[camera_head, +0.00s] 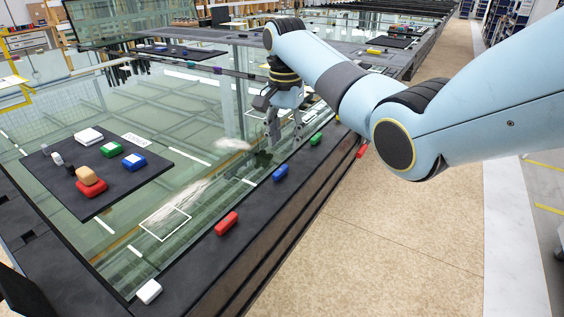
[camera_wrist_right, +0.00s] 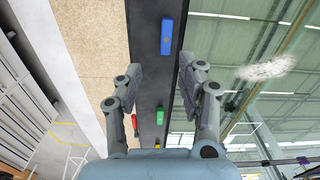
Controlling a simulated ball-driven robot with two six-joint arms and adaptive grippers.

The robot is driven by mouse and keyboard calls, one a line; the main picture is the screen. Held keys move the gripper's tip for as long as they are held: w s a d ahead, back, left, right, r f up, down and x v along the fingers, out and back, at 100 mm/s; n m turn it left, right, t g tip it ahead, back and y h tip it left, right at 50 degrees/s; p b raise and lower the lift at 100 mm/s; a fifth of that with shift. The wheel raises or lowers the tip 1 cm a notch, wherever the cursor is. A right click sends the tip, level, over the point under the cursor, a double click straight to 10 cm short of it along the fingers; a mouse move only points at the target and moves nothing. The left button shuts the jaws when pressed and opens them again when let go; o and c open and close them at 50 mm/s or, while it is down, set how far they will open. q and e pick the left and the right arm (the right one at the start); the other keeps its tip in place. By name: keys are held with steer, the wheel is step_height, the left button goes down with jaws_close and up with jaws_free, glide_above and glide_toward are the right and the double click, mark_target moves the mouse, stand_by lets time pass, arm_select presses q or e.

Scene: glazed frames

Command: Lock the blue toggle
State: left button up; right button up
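A blue toggle (camera_head: 280,172) lies on the dark frame edge, between a red and a green one. The right wrist view shows a blue toggle (camera_wrist_right: 167,34) as a long bar on the dark strip, beyond my fingertips and between their lines. My right gripper (camera_head: 284,140) hangs over the glass, just inside the dark edge, with its fingers apart. In the right wrist view my right gripper (camera_wrist_right: 160,68) is open and nothing is between its fingertips. I see no contact with the toggle. My left gripper is not in view.
Along the edge are a white (camera_head: 149,291), a red (camera_head: 226,223) and a green toggle (camera_head: 315,138). A red piece (camera_head: 361,151) sits at the outer side. A black board (camera_head: 100,200) with several coloured blocks lies on the glass. The floor at right is clear.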

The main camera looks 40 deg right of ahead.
mark_target(284, 166)
steer(key=shift+m, duration=0.6)
steer(key=f, duration=0.3)
steer(key=w+f, duration=0.1)
steer(key=f, duration=0.4)
steer(key=shift+w+d+f+b, duration=0.15)
steer(key=shift+d+f+b, duration=0.15)
steer(key=shift+f, duration=0.05)
jaws_close()
